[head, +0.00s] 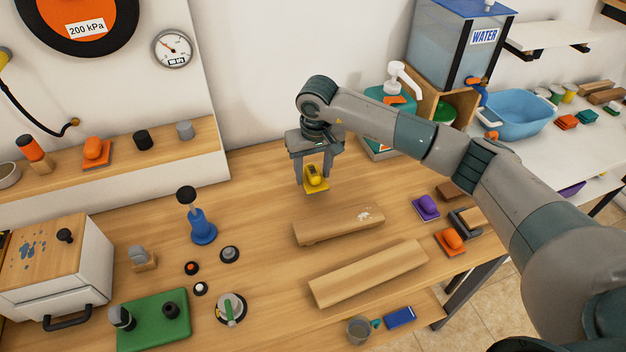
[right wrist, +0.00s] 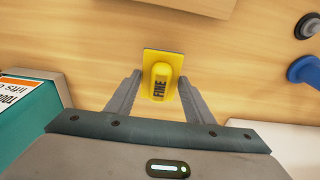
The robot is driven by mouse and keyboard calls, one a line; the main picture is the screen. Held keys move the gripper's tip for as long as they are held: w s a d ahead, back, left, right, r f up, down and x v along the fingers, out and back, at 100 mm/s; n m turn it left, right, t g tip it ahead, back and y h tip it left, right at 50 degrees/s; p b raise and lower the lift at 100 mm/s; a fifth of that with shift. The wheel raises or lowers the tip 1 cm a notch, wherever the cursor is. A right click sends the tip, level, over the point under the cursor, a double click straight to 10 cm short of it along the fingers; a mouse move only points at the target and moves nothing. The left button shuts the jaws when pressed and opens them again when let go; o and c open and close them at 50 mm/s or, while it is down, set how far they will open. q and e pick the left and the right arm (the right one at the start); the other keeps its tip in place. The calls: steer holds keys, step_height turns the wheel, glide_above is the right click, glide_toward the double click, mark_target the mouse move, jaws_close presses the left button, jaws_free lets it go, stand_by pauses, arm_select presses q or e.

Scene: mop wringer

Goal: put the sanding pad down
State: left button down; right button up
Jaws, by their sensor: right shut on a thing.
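The sanding pad (head: 315,184) is yellow, with a raised grip. In the right wrist view the pad (right wrist: 161,85) reads FINE on its grip, and its flat base lies beyond the fingertips. My right gripper (head: 315,172) is shut on the pad's grip, pointing down at the back of the wooden bench (head: 259,194). It also shows in the right wrist view (right wrist: 158,88), with a finger on each side of the grip. The pad is low over the bench top; I cannot tell whether it touches. My left gripper is not in view.
A wooden block with a white mark (head: 338,226) and a plain board (head: 368,275) lie in front of the pad. A purple pad (head: 427,207) and an orange pad (head: 450,241) are to the right. A blue pump-like thing (head: 202,228) stands left. Bare bench surrounds the gripper.

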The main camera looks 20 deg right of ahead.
mark_target(313, 182)
steer(key=shift+f+p, duration=0.6)
steer(key=shift+p, duration=0.05)
steer(key=shift+f+p, duration=0.55)
steer(key=shift+f, duration=0.8)
steer(key=shift+f+b, duration=0.25)
steer(key=shift+b, duration=0.05)
steer(key=o, duration=1.1)
steer(key=shift+r, duration=0.1)
